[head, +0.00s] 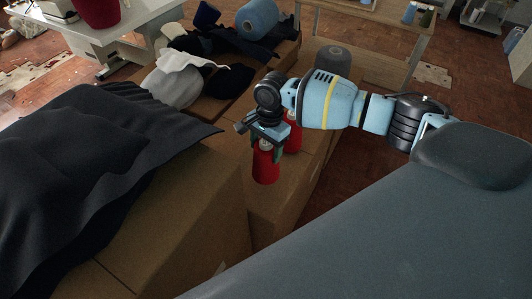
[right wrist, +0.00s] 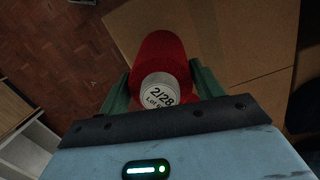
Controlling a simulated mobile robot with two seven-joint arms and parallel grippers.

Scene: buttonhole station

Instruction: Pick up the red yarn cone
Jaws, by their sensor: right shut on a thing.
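A red yarn cone (head: 264,168) is at the cardboard boxes in the middle of the head view. My right gripper (head: 266,143) comes down over its top from the right and is shut on it. In the right wrist view the red yarn cone (right wrist: 160,55) sits between the two green fingers, with a pale printed label on its end. I cannot tell whether its base touches the cardboard. A second red thing (head: 294,136), partly hidden by my right arm, stands just behind. My left gripper is not in view.
Dark cloth (head: 85,150) drapes over the box at left. Behind lie a blue yarn cone (head: 258,18), white cloth (head: 178,80) and dark cloth pieces. A grey cone (head: 333,60) stands beyond my right arm. Open brick-coloured floor (head: 345,185) shows at right.

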